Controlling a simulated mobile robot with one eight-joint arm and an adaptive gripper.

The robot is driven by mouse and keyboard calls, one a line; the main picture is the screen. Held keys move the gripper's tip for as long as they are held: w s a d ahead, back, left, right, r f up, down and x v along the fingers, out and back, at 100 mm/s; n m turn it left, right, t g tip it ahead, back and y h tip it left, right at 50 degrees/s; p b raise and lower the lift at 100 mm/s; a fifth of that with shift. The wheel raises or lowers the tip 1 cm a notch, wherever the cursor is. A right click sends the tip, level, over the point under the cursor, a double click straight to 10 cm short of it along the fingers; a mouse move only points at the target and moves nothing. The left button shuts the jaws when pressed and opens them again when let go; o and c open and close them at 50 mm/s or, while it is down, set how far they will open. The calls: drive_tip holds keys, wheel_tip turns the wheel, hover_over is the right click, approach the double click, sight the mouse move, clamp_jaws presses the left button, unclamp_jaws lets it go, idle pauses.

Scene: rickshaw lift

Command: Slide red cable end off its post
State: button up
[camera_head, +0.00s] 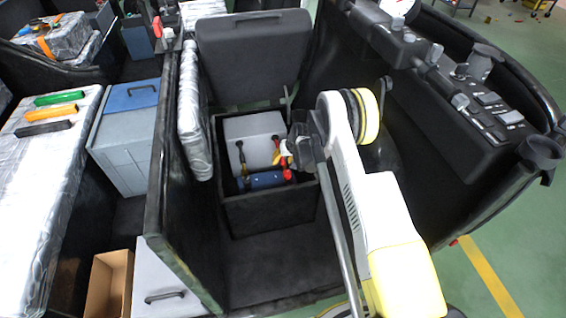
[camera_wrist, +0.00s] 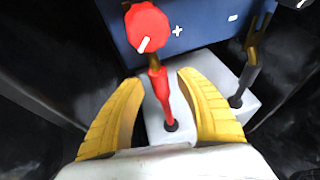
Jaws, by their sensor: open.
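The red cable (camera_wrist: 162,88) rises from a pale grey block (camera_wrist: 155,128) in the wrist view. Its brownish metal end (camera_wrist: 153,61) meets the underside of a round red knob (camera_wrist: 147,28) beside a plus mark on the blue battery (camera_wrist: 190,25). The post itself is hidden under the knob. My gripper (camera_wrist: 157,84) is open, with one yellow finger on each side of the red cable; contact is not visible. In the head view, my gripper (camera_head: 287,158) is over the open box, near the red cable (camera_head: 286,176) and the blue battery (camera_head: 262,181).
A black cable (camera_wrist: 247,75) with a brownish end stands right of the gripper in the wrist view. The black box walls (camera_head: 268,212) surround the battery closely. A raised black seat or lid (camera_head: 250,60) stands behind, and a dark panel (camera_head: 180,190) is at left.

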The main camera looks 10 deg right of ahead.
clamp_jaws()
drive_tip(key=shift+w+r, duration=0.1)
drive_tip(key=shift+w, duration=2.6)
unclamp_jaws()
drive_tip(key=shift+w, duration=0.1)
drive_tip(key=v, duration=1.2)
